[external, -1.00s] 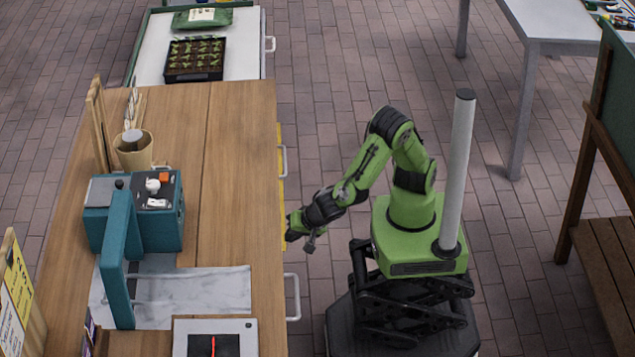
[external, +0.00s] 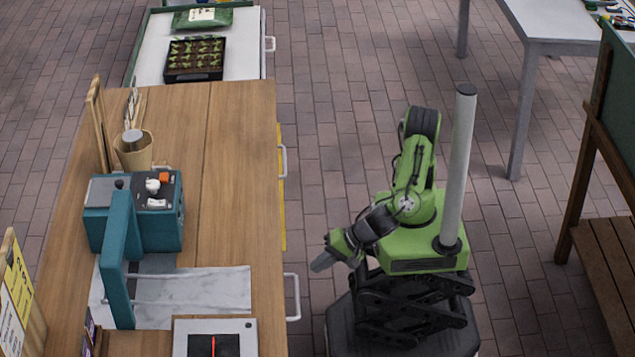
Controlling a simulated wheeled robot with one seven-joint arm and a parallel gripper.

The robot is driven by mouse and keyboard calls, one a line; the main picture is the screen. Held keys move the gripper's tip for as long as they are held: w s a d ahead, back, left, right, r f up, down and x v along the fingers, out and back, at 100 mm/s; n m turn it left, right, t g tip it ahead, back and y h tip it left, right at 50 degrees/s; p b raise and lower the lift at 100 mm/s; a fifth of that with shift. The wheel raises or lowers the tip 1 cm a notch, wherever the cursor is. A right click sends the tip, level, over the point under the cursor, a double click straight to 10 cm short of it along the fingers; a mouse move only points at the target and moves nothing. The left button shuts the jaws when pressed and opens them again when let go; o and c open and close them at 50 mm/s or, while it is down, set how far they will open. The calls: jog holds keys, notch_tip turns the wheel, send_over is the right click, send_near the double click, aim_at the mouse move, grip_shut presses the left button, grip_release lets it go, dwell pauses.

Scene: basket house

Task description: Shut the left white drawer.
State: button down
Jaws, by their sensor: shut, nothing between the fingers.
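The wooden counter (external: 232,150) has its drawer side facing me, and its fronts are seen almost edge-on from above. A white handle (external: 297,297) sticks out at the counter's lower right edge. Another pale handle (external: 284,160) sits farther up, beside narrow yellow fronts (external: 282,215). The white drawer's front is hidden below the countertop, so I cannot tell how far it stands in or out. My gripper (external: 322,264) is shut and empty. It hangs over the floor to the right of the counter edge, above and right of the lower handle, apart from it.
A teal machine (external: 140,215) and a cup of utensils (external: 134,150) stand on the counter. A white surface with a seedling tray (external: 195,60) adjoins its far end. A grey table (external: 560,25) and a wooden bench (external: 605,250) stand right. Brick floor (external: 330,110) is clear between.

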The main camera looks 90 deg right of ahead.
jog(key=a+b+x, duration=0.2)
jog(key=x, duration=0.7)
jog(key=shift+w+f+y, duration=0.3)
jog(key=shift+w, duration=0.05)
jog(key=shift+w+d+r+b, duration=0.1)
jog(key=shift+w+r+b, duration=0.05)
jog(key=shift+w+b, duration=0.8)
